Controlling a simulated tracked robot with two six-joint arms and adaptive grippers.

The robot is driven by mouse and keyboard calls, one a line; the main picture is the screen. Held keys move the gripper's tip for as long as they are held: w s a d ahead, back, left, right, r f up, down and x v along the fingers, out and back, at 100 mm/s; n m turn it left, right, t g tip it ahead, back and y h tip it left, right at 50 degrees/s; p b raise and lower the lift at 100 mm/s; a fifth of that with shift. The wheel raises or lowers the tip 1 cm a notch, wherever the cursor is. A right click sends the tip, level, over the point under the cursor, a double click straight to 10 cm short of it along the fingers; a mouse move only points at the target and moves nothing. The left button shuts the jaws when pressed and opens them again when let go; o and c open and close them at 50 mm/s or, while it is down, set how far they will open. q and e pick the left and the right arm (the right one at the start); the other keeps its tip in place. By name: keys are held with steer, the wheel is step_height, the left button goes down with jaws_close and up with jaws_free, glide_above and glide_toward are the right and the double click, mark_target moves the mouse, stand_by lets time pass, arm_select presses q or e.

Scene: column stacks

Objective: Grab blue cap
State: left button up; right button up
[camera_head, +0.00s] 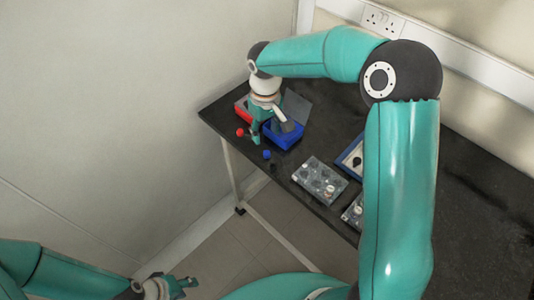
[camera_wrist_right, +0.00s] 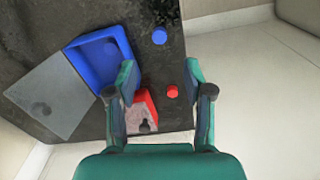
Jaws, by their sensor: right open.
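The blue cap (camera_head: 267,154) is a small round piece on the dark table, near its front edge and just in front of the blue box (camera_head: 285,140). In the right wrist view the blue cap (camera_wrist_right: 159,35) lies beyond my fingertips, near the top middle. My right gripper (camera_head: 257,136) hangs over the table's left end, to the left of the cap. Its two fingers (camera_wrist_right: 159,72) are wide apart with nothing held. My left gripper (camera_head: 185,286) is low at the bottom left, away from the table; its jaw gap is unclear.
A red cap (camera_wrist_right: 172,91) lies near the right finger, beside a red box (camera_wrist_right: 142,112). Grey panels with knobs (camera_head: 320,180) lie to the right. A wall backs the table.

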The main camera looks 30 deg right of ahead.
mark_target(267, 153)
step_height(267, 153, down, 3)
steer(key=shift+f, duration=0.15)
steer(key=f, duration=0.1)
steer(key=f+p, duration=0.1)
steer(key=f, duration=0.2)
steer(key=shift+s+d+f, duration=0.1)
steer(key=shift+s+f, duration=0.05)
steer(key=shift+s, duration=0.2)
steer(key=shift+f, duration=0.55)
steer(key=c, duration=0.8)
